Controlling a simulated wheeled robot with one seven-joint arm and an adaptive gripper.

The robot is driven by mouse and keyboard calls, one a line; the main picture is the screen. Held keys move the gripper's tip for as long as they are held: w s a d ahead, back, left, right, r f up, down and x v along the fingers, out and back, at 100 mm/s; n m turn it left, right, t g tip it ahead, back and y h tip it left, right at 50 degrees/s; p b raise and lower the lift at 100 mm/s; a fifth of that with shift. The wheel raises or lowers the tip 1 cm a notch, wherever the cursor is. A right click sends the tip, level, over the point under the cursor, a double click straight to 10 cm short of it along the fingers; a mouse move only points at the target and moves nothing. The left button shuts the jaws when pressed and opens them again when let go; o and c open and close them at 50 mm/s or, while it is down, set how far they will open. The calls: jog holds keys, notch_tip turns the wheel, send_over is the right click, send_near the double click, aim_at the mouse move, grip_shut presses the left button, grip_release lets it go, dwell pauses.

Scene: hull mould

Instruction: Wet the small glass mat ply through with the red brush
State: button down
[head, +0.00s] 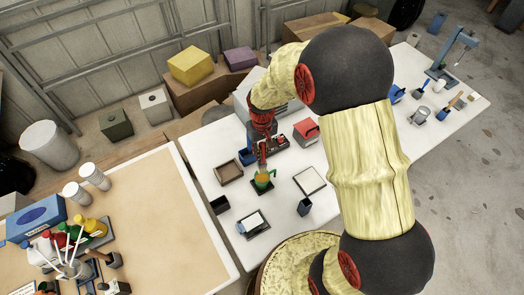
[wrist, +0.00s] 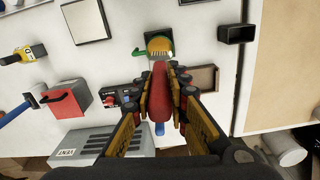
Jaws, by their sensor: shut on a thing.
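My gripper (wrist: 158,75) is shut on the red brush (wrist: 159,90), with the fingers either side of its handle. The same orange round shows in the head view (head: 262,180), below my gripper (head: 262,160). A framed pale panel (head: 310,180) lies to its right, also in the wrist view (wrist: 84,20). A dark tray with a pale sheet (head: 253,222) lies nearer. I cannot tell which is the small mat ply.
A brown tray (head: 229,172) and a dark open box (head: 220,204) stand left of the brush. Another dark box (head: 304,206) is at right. A red-topped box (head: 306,131) stands behind. Bare white table lies between them. My arm hides part of the table's right side.

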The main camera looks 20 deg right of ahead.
aim_at(262, 165)
jog(key=shift+f+b, duration=2.7)
jog(key=shift+f, duration=2.1)
jog(key=shift+r, duration=0.15)
jog(key=shift+r+p, duration=2.9)
jog(key=shift+r, duration=1.35)
jog(key=shift+r+p, duration=1.05)
jog(key=shift+r, duration=0.45)
jog(key=shift+f, duration=0.1)
